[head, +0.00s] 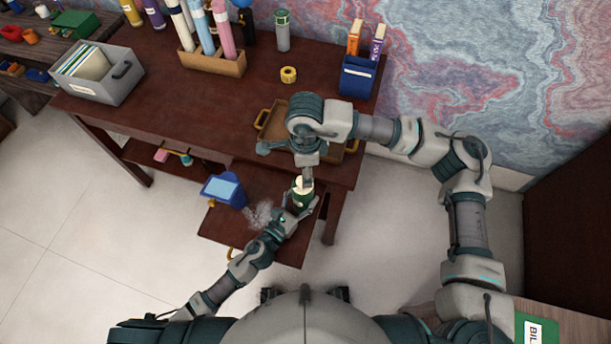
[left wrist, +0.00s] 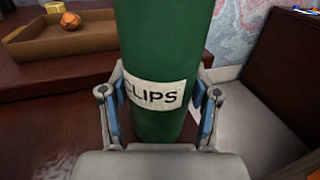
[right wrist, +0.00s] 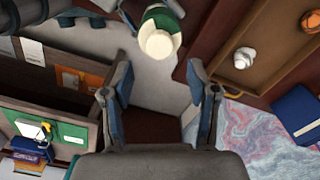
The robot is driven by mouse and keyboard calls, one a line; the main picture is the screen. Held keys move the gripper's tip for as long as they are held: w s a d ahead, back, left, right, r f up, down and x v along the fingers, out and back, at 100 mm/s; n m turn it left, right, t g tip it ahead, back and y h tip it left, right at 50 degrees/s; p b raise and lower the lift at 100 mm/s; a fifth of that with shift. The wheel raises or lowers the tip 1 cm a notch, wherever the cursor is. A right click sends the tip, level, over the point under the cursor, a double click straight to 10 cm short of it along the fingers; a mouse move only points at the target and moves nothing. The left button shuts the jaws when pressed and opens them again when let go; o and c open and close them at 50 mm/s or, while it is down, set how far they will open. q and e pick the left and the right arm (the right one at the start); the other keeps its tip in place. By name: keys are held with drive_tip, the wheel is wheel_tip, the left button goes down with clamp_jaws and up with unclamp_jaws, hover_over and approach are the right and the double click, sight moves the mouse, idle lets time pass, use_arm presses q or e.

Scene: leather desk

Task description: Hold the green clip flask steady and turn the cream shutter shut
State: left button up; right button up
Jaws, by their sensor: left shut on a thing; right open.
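The green clip flask (head: 301,198) stands upright at the front right of the desk, on the lower level. In the left wrist view the flask (left wrist: 165,45) carries a white "CLIPS" label. My left gripper (head: 293,211) is shut around it, one finger on each side (left wrist: 160,100). The cream shutter (head: 302,184) is on top of the flask. In the right wrist view the shutter (right wrist: 158,42) shows from above, beyond my fingertips. My right gripper (head: 307,174) is open above the flask, and its spread fingers (right wrist: 158,85) have nothing between them.
A brown tray (head: 264,119) lies behind the flask, partly hidden by my right arm; it holds an orange ball (left wrist: 70,21) and a white item (right wrist: 244,57). A blue object with a pale face (head: 223,189) stands left of the flask. A blue book holder (head: 357,78) is further back.

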drive_tip(key=f, duration=0.2)
drive_tip(key=a+f, duration=0.1)
drive_tip(key=f, duration=0.1)
drive_tip(key=shift+f, duration=0.25)
drive_tip(key=shift+d, duration=0.1)
drive_tip(key=shift+d, duration=0.1)
drive_tip(key=shift+c, duration=1)
clamp_jaws()
